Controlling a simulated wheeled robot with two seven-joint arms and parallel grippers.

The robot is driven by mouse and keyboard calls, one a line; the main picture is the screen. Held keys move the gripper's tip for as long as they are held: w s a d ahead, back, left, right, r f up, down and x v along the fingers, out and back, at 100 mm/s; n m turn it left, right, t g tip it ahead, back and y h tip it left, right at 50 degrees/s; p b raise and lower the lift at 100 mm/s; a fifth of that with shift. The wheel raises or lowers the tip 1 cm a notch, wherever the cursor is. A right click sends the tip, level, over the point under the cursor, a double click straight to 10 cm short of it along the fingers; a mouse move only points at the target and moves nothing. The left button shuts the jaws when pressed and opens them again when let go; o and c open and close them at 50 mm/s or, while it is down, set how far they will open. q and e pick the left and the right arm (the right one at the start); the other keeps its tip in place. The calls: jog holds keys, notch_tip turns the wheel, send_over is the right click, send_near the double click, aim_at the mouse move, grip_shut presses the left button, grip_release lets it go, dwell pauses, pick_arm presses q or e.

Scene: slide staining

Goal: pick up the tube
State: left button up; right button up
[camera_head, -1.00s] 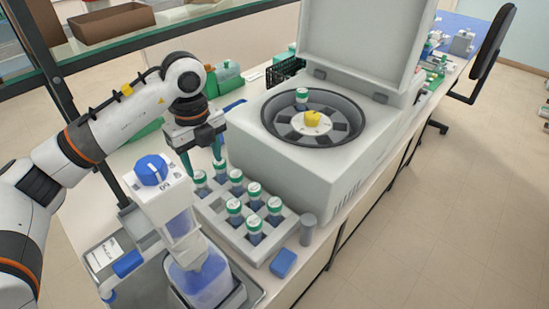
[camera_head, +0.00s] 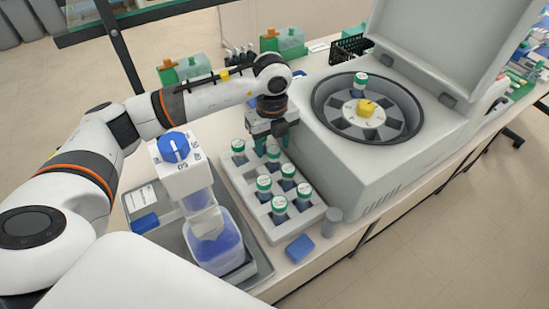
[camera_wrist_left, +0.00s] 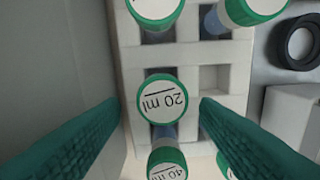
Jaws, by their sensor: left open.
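A pale rack (camera_head: 240,192) holds several upright tubes with green-rimmed white caps. One tube (camera_head: 264,184) stands near the rack's middle. My left gripper (camera_head: 270,146) is over the rack's back end, partly hiding the tubes there. In the left wrist view the teal fingers (camera_wrist_left: 160,106) are open, one on each side of a tube whose cap reads "20 ml" (camera_wrist_left: 162,98). Gaps show between that cap and both fingers. A cap reading "40 ml" (camera_wrist_left: 167,164) is just below it in that view. My right gripper is not in view.
An open centrifuge (camera_head: 372,165) stands right of the rack, with one tube (camera_head: 360,82) in its rotor. A blue-knobbed dispenser bottle (camera_head: 176,150) stands left of the rack. A grey cylinder (camera_head: 332,221) and a blue block (camera_head: 299,249) are at the front right.

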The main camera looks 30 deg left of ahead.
aim_at(274, 162)
pick_arm(q)
jog(key=f, duration=0.2)
jog(key=f+p, duration=0.1)
jog(key=shift+s+d+f, duration=0.25)
jog(key=shift+s+d, duration=0.05)
jog(key=shift+s, duration=0.1)
jog(key=shift+w+f, duration=0.1)
jog(key=shift+f, duration=0.25)
jog(key=shift+c, duration=0.6)
jog(key=c, duration=0.9)
jog(key=shift+r, duration=0.1)
jog(key=shift+c, duration=0.2)
